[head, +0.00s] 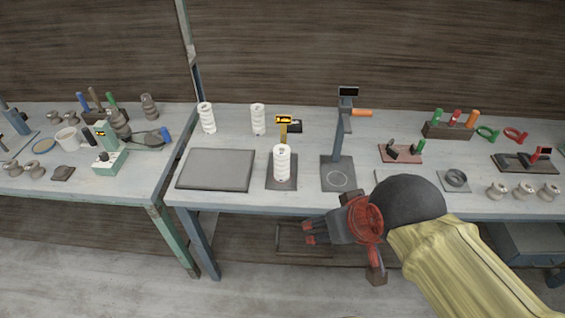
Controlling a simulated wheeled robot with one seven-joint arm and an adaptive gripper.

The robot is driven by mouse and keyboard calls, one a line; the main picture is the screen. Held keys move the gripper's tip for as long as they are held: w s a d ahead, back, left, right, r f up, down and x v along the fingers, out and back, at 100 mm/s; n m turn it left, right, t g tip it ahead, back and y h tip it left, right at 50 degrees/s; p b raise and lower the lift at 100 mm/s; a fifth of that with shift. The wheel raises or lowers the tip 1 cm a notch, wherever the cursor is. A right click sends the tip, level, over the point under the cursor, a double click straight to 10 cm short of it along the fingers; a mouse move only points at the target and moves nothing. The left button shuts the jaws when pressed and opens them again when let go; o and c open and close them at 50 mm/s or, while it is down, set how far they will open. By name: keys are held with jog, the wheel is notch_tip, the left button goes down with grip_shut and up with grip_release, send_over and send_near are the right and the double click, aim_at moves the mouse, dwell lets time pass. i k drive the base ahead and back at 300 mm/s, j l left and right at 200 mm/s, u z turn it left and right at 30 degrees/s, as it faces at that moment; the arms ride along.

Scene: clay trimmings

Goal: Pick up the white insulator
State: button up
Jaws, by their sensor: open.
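Three white ribbed insulators stand upright on the middle table. One insulator (282,163) stands on a dark square plate (274,185) with a yellow display post behind it. Another insulator (258,120) stands farther back, and a third insulator (207,118) stands at the back left. My gripper (309,233) is open and empty, in front of the table's front edge, pointing left. In the picture it is below and slightly right of the insulator on the plate, and apart from it.
A dark flat mat (216,170) lies left of the plate. A press-like stand (340,150) with an orange handle rises to its right. Small grey insulators (523,191) line the right front edge. A second table (128,184) with tools stands at left.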

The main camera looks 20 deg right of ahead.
aim_at(281, 151)
jog(key=l+u, duration=1.15)
jog(key=k+j, duration=0.05)
